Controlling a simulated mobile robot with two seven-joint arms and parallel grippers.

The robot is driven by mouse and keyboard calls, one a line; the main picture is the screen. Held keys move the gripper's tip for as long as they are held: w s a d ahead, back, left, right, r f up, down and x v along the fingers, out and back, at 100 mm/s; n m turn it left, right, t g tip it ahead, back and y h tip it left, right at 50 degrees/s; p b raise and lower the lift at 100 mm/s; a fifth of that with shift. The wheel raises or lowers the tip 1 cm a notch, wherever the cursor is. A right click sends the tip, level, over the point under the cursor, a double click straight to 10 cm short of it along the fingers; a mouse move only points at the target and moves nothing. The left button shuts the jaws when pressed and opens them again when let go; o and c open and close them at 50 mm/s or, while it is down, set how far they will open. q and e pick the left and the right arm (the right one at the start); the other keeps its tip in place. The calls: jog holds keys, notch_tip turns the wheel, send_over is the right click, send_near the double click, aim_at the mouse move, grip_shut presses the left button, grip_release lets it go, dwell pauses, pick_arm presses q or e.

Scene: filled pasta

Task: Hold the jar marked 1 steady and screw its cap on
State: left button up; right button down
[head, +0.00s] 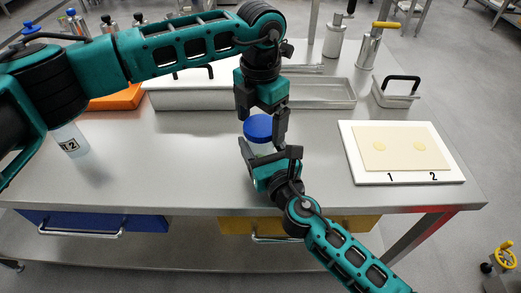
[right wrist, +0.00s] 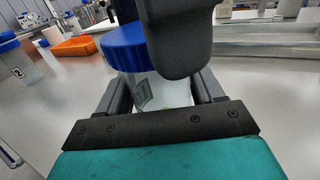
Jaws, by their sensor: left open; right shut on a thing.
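A white, translucent jar (head: 262,149) with a blue cap (head: 258,128) stands upright near the front middle of the table. The cap sits on its mouth; I cannot tell how tight it is. The label is too hidden to read. My right gripper (head: 268,156) is shut on the jar body from the front; the right wrist view shows the jar (right wrist: 172,92) between its fingers and the cap (right wrist: 122,46) above. My left gripper (head: 262,114) points down over the cap, open, one finger on each side. Whether its fingers touch the cap is unclear.
A jar marked 2 (head: 70,141) stands at the left, partly behind my left arm. A white board (head: 352,160) with a dough sheet marked 1 and 2 lies at right.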

pick_arm(q)
jog(key=shift+f, duration=0.1)
jog(key=c, duration=1.1)
jog(key=o, duration=1.2)
notch_tip(320, 180, up, 12)
